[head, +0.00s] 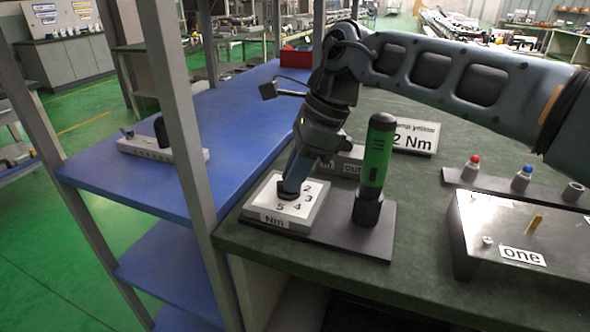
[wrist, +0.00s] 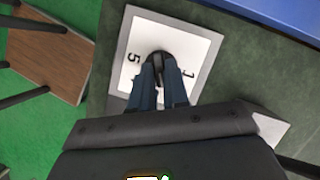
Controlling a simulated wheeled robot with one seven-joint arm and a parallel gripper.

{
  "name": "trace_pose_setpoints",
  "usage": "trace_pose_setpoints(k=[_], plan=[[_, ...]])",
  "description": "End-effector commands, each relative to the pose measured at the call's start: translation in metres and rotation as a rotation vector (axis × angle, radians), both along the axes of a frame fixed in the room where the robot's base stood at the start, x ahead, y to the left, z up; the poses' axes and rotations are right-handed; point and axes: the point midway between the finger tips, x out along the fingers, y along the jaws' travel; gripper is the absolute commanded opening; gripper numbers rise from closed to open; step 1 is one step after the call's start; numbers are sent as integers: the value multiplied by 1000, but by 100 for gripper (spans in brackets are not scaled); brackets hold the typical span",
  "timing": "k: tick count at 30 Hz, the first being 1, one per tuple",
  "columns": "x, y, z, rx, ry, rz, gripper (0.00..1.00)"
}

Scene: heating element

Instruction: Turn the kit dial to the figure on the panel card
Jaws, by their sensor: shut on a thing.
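My gripper (head: 289,190) points down at the plate's middle and is shut on the dark dial knob (wrist: 159,57). In the wrist view the plate (wrist: 196,41) shows the figures 1 and 5; my fingers hide part of it. The dial's pointer direction cannot be made out. The panel card (head: 416,137) stands behind, reading "2 Nm", with its upper line partly hidden by the green tool.
A green and black tool (head: 376,158) stands upright just right of the dial. A grey box (head: 515,240) labelled "one" is at the right, before a rail with red and blue-topped pegs (head: 521,178). A shelf post (head: 178,100) stands close at the left.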

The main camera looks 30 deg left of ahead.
Motion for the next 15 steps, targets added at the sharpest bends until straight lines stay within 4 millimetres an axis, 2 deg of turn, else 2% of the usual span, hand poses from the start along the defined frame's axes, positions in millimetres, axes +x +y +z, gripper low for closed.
trace_pose_setpoints(k=[6, 15], plan=[[2, 2, 0, 1, -1, 153, 0], [3, 3, 0, 0, -1, 284, 0]])
